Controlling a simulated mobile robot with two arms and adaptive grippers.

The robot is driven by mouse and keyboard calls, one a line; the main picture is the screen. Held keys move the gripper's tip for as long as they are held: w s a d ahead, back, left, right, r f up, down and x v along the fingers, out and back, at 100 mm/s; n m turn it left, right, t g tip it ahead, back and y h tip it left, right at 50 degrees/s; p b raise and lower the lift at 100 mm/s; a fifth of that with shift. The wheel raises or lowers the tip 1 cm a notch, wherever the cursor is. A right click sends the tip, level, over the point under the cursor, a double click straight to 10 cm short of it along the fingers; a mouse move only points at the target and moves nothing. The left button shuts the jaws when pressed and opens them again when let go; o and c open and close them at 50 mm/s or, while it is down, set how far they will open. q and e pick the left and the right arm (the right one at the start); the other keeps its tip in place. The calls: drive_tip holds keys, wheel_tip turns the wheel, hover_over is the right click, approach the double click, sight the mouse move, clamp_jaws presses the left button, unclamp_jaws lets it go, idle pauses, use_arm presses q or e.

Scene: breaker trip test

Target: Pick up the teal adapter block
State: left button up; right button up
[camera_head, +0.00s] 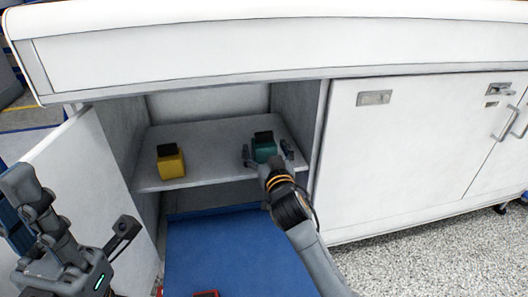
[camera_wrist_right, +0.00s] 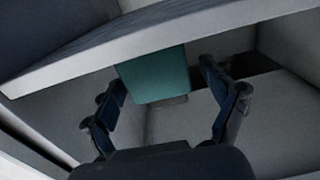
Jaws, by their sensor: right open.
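The teal adapter block (camera_head: 264,147), with a black top part, stands on the shelf inside the open cabinet bay. My right gripper (camera_head: 267,157) is at the block's front, open, with one finger to each side. In the right wrist view the teal block (camera_wrist_right: 155,75) shows between the two spread fingers (camera_wrist_right: 163,88), with visible gaps at both sides; I see no grip on it. My left gripper (camera_head: 76,212) is at the lower left, outside the cabinet, its fingers apart and nothing between them.
A yellow block (camera_head: 171,162) with a black top stands on the same shelf (camera_head: 212,137), left of the teal one. An open cabinet door (camera_head: 85,165) is at the left; a closed door (camera_head: 400,150) is at the right. A blue surface (camera_head: 235,255) lies below the shelf.

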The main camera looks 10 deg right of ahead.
drive_tip(key=shift+c, duration=0.4)
clamp_jaws()
drive_tip(key=shift+r, duration=0.2)
drive_tip(key=shift+r, duration=0.1)
